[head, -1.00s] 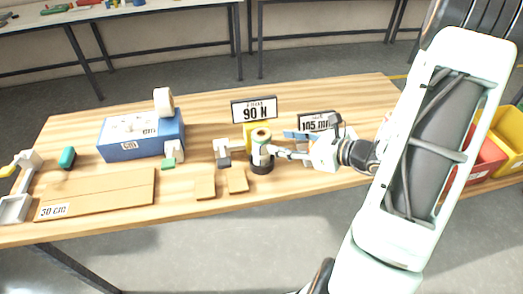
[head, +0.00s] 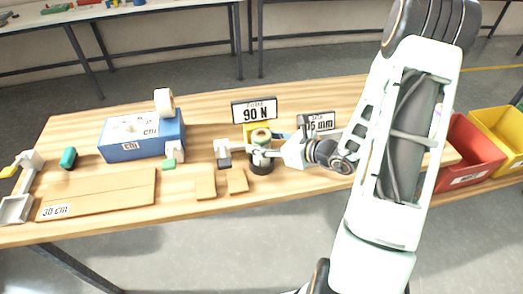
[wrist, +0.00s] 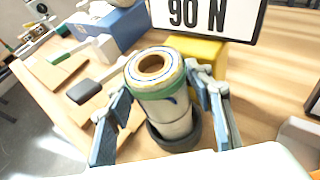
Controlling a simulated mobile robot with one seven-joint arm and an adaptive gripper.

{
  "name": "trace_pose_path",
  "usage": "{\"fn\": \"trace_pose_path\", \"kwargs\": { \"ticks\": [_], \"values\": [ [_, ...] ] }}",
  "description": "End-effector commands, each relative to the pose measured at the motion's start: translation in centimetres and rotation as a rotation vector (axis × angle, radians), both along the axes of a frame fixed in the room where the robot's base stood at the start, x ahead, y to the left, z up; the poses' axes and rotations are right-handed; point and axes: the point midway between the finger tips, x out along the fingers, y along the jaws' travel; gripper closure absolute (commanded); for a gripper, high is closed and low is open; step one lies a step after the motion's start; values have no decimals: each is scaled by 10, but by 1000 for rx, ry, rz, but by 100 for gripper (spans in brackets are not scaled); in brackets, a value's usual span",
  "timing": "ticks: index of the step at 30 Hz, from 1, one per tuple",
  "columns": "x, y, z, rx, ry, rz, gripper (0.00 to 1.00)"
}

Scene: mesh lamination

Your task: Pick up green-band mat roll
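The green-band mat roll (head: 261,136) stands upright in a dark round base (head: 261,167) near the front middle of the table. In the wrist view the roll (wrist: 165,95) shows its hollow tan core, a blue line on top and a green band near its upper end. My gripper (wrist: 158,88) has one blue-padded finger on each side of the roll. The fingers are open; a gap shows at the left finger, while the right finger is close to the roll and contact there is unclear. In the head view my gripper (head: 272,146) reaches the roll from the right.
A yellow block (wrist: 198,48) and the 90 N sign (head: 254,110) stand just behind the roll. A 105 mm sign (head: 317,121) is behind my gripper. Brown flat pieces (head: 237,181), a blue box (head: 120,150) and a grey-white tool (head: 222,153) lie to the left.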

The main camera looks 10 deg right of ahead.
Motion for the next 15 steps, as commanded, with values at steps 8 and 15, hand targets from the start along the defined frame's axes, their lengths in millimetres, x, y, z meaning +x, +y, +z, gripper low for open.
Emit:
{"fn": "trace_pose_path", "kwargs": {
  "ticks": [8,15],
  "values": [
    [0,0,0,0,0,0,84],
    [0,0,1,1,-1,0,96]
  ]
}}
